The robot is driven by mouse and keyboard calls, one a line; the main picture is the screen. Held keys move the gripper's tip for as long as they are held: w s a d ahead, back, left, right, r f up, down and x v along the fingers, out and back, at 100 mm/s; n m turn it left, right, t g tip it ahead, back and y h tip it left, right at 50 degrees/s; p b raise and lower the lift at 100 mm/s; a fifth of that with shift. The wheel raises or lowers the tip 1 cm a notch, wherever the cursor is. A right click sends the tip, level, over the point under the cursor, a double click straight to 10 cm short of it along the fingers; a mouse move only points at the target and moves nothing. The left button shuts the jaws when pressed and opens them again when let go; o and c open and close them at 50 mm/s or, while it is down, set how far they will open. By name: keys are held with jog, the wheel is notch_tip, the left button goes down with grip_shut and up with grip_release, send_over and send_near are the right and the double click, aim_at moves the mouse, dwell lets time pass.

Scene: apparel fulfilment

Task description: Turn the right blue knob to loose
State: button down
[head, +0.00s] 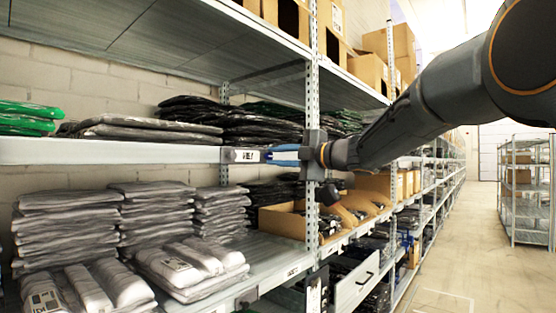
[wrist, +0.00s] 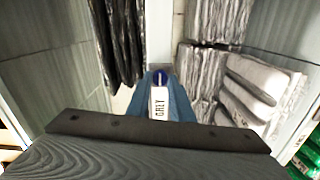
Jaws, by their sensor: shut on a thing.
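A small dark blue knob (wrist: 160,74) shows in the wrist view between the tips of my gripper (wrist: 160,82), just beyond a white label (wrist: 159,103) reading GREY. My gripper's blue fingers are closed on the knob. In the head view my gripper (head: 274,155) reaches left from the upright to the front edge of the middle shelf, beside the label (head: 247,156). The knob is hidden or too small to make out there. The knob's turn position cannot be told. No second blue knob is visible.
The middle shelf (head: 110,151) carries dark and green bagged garments. Grey bagged stacks (head: 160,215) sit on the shelf below. A perforated upright (head: 313,90) stands close behind my wrist. An open cardboard box (head: 282,223) lies below right. The aisle (head: 465,250) at right is clear.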

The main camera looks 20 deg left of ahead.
jog(key=c, duration=1.6)
grip_release()
jog(key=shift+o, duration=0.2)
jog(key=shift+d, duration=0.15)
jog(key=b+v, duration=0.1)
jog(key=v, duration=0.6)
jog(key=shift+s+d, duration=0.2)
jog(key=shift+d, duration=0.05)
